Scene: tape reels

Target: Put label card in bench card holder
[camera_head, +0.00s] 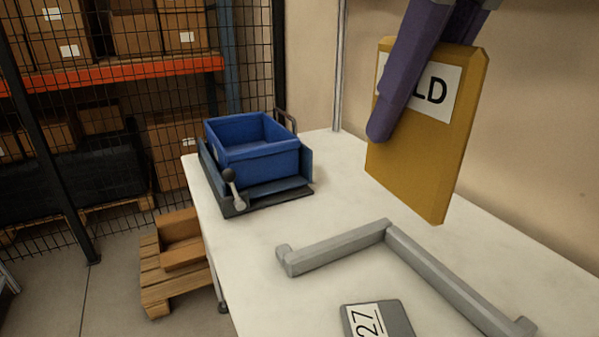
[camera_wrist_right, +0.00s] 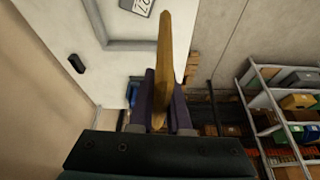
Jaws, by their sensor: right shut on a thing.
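A yellow-brown label card (camera_head: 422,165) with a white patch is held upright above the bench in the head view; the letters "LD" show and a purple finger covers the rest. My right gripper (camera_head: 385,118) is shut on the card near its upper part. In the right wrist view the card (camera_wrist_right: 164,65) stands edge-on between the two purple fingers. A grey block (camera_head: 395,318) with a white "27" label lies on the bench at the bottom edge, partly cut off. I cannot tell whether it is the card holder. My left gripper is not in view.
A grey L-shaped rail (camera_head: 335,247) lies on the white bench (camera_head: 335,200) below the card. A blue bin (camera_head: 255,150) sits in a dark fixture with a lever at the bench's far left. A wall borders the right side. Shelves (camera_wrist_right: 258,100) stand beyond.

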